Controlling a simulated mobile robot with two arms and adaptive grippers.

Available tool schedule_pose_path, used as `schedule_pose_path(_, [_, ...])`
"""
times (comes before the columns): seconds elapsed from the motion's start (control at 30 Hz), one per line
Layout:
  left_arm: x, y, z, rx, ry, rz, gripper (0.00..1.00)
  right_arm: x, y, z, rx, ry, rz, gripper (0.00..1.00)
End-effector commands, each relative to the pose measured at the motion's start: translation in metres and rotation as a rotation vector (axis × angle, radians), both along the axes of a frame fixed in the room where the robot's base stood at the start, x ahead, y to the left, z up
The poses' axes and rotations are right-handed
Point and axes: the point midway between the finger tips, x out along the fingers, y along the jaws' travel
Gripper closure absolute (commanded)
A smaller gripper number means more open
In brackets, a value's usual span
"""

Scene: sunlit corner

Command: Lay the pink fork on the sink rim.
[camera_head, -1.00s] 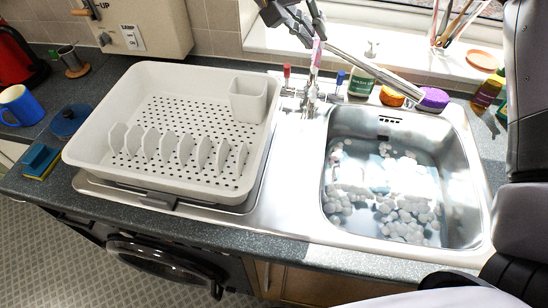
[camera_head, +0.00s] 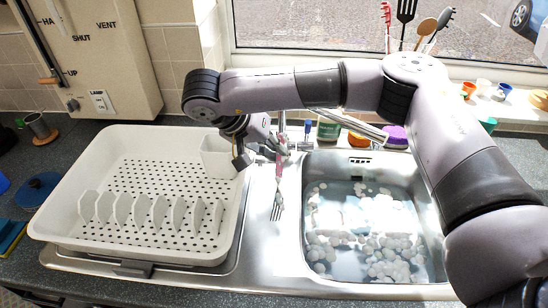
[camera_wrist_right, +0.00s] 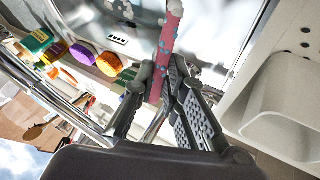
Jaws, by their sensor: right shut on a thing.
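My right gripper (camera_head: 267,146) is shut on the pink fork (camera_head: 279,166) and holds it upright, with its metal tines pointing down. The fork hangs in front of the steel sink rim (camera_head: 264,236), between the drying rack and the basin. I cannot tell whether the tines touch the steel. In the right wrist view, the fork's pink handle with teal spots (camera_wrist_right: 168,42) is between the fingertips of the right gripper (camera_wrist_right: 160,80). The sink basin (camera_head: 431,240) lies to the right of the fork and holds water and foam. My left gripper is out of view.
The white drying rack (camera_head: 70,222) with a utensil cup (camera_head: 217,158) stands close left of the gripper. The steel strip in front of the fork is bare.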

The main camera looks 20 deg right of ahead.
Motion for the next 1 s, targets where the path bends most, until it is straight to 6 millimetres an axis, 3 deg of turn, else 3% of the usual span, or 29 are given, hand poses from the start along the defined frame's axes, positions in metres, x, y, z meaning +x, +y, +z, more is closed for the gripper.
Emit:
schedule_pose_path(0.2, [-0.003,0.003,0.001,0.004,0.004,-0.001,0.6,-0.001,0.0,-0.03,0.001,0.004,0.001,1.0])
schedule_pose_path(0.63, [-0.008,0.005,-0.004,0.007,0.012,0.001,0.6,0.0,0.0,-0.037,0.0,0.001,0.001,1.0])
schedule_pose_path(0.67, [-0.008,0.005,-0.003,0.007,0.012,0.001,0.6,0.0,0.0,-0.037,0.0,0.001,0.001,0.88])
schedule_pose_path(1.0, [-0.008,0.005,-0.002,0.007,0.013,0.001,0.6,0.0,0.0,-0.036,0.0,0.001,0.001,0.68])
